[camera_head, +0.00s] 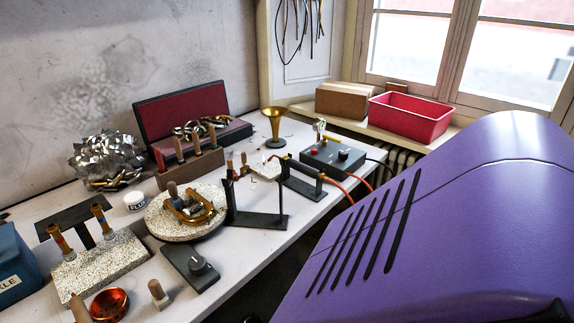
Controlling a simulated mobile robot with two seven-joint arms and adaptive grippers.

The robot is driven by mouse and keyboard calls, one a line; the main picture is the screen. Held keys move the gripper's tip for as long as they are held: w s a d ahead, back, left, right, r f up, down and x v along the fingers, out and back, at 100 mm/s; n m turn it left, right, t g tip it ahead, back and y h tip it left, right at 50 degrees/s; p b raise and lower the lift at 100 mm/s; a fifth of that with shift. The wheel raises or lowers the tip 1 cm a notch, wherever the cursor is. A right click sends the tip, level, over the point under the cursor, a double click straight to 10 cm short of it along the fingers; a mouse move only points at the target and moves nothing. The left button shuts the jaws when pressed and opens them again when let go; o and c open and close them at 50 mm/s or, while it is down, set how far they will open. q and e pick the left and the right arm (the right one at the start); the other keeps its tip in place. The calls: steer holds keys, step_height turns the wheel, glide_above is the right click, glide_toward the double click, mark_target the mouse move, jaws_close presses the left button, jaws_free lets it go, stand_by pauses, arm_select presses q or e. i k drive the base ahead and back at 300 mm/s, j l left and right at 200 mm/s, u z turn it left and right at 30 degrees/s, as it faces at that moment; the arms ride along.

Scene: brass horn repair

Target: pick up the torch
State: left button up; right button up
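The torch (303,167) appears to be the slim brass-and-dark tool resting across a small black cradle (300,190), right of the table's middle. Neither of my grippers shows in the head view, and nothing is seen touching the torch.
A black bracket stand (257,220) stands just left of the cradle. A brass funnel-shaped piece (275,122) stands behind. A round speckled slab (184,230) bears brass parts. A red bin (411,116) sits on the windowsill. The table's front edge runs close by the cradle.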

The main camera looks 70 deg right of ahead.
mark_target(310, 171)
steer(key=i+z, duration=0.2)
steer(key=z, duration=0.2)
steer(key=i+z, duration=0.15)
steer(key=z, duration=0.2)
